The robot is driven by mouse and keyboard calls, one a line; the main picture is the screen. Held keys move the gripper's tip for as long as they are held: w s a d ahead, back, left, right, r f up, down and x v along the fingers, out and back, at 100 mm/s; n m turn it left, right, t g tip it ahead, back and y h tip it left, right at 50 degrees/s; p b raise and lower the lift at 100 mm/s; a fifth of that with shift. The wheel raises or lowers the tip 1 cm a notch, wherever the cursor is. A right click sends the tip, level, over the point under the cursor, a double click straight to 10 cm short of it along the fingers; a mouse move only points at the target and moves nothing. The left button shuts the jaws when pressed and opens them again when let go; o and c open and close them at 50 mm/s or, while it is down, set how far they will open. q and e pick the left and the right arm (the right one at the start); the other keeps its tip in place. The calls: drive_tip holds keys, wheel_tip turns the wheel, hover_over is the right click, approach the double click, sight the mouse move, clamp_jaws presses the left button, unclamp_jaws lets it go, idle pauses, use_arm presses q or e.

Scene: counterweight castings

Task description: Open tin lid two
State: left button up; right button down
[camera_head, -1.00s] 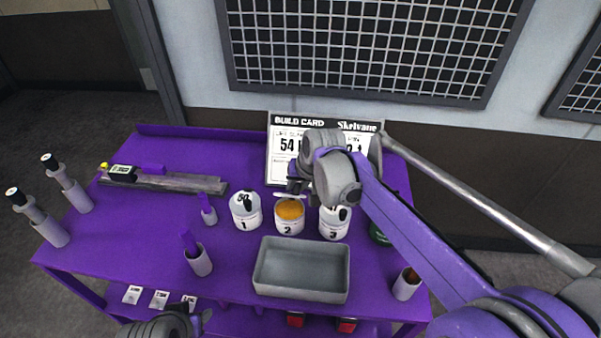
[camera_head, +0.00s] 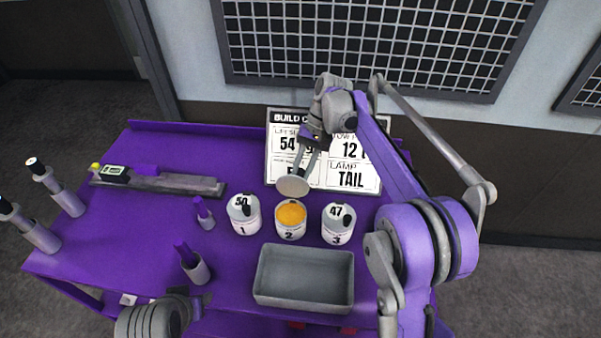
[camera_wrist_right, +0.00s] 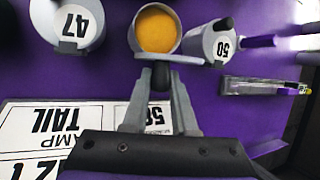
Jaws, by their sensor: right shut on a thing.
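Tin two (camera_head: 291,221) stands upright on the purple table between tins one and three. It is open at the top and shows an orange content, also seen in the right wrist view (camera_wrist_right: 157,30). Its round grey lid (camera_head: 292,186) is off the tin, held tilted behind it. My right gripper (camera_head: 303,170) is shut on the lid's dark knob (camera_wrist_right: 160,78), and the lid shows edge-on in the right wrist view (camera_wrist_right: 170,60). My left gripper is mostly hidden at the lower edge of the head view; its fingers cannot be made out.
Tin one (camera_head: 244,214) and tin three (camera_head: 338,224) have their lids on. A grey tray (camera_head: 303,302) lies in front. The build card (camera_head: 350,165) stands behind. Purple-handled tools in holders (camera_head: 194,264) are at left, near a grey bar (camera_head: 160,183).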

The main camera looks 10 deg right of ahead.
drive_tip(key=shift+g, duration=0.3)
drive_tip(key=c, duration=0.7)
unclamp_jaws()
drive_tip(key=shift+w, duration=0.1)
drive_tip(key=shift+d+r, duration=0.1)
drive_tip(key=shift+r, duration=0.1)
use_arm(q)
drive_tip(key=r+p, duration=0.1)
drive_tip(key=w+r, duration=0.1)
drive_tip(key=shift+w+r+p, duration=0.1)
drive_tip(key=shift+r+p, duration=0.2)
drive_tip(key=shift+p, duration=0.05)
use_arm(e)
drive_tip(key=v, duration=1)
drive_tip(key=shift+r, duration=0.1)
